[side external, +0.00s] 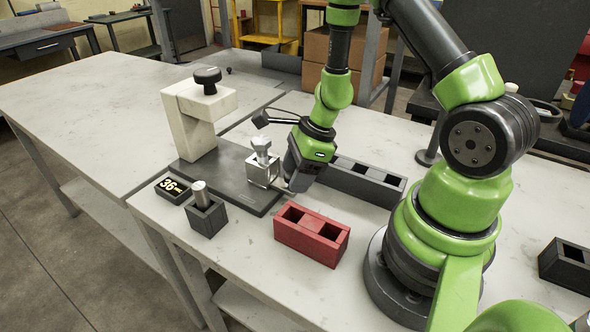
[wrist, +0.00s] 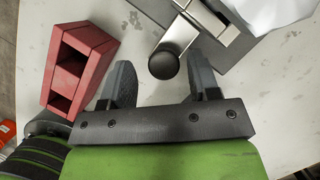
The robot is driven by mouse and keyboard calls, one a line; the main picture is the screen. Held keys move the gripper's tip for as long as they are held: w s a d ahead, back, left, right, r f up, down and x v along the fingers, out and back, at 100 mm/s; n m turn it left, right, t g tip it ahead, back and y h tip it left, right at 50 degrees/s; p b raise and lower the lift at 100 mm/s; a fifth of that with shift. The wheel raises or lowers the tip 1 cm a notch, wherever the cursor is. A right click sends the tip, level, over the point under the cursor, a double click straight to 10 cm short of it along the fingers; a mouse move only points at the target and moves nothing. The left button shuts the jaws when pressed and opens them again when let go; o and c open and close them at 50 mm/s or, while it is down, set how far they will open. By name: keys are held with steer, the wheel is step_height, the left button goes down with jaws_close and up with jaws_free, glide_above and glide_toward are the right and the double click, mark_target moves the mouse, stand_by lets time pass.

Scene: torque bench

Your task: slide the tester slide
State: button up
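The tester has a dark base plate (side external: 228,178) and an off-white column (side external: 196,120) with a black knob on top. A silver block with a bolt-like piece (side external: 262,168) sits on the plate. In the wrist view a silver slide bar (wrist: 182,33) ends in a round black knob (wrist: 163,65). My gripper (side external: 289,188) is low beside the silver block, at the plate's right edge. In the wrist view my gripper (wrist: 161,78) is open, its fingers apart with the black knob between and slightly beyond them. The knob's contact with either finger does not show.
A red two-pocket block (side external: 311,237) stands in front of my gripper; it also shows in the wrist view (wrist: 88,42). A dark pocketed block (side external: 372,186) is behind. The left table is mostly clear.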

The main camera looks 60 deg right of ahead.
steer(key=shift+r, duration=0.15)
steer(key=v, duration=0.9)
steer(key=shift+s+r, duration=0.15)
steer(key=shift+r, duration=0.15)
steer(key=s+a+r+n+t, duration=0.1)
steer(key=s+a+r+n, duration=0.2)
steer(key=r+n, duration=0.2)
steer(key=s+a+r+n+t, duration=0.1)
steer(key=s+a+r+n, duration=0.2)
steer(key=r+n, duration=0.3)
steer(key=s+a+r+n+t+h, duration=0.1)
steer(key=r+n, duration=0.5)
steer(key=n, duration=0.6)
steer(key=s+a+t, duration=0.1)
steer(key=s+a, duration=0.1)
steer(key=a, duration=0.1)
steer(key=shift+s+a, duration=0.3)
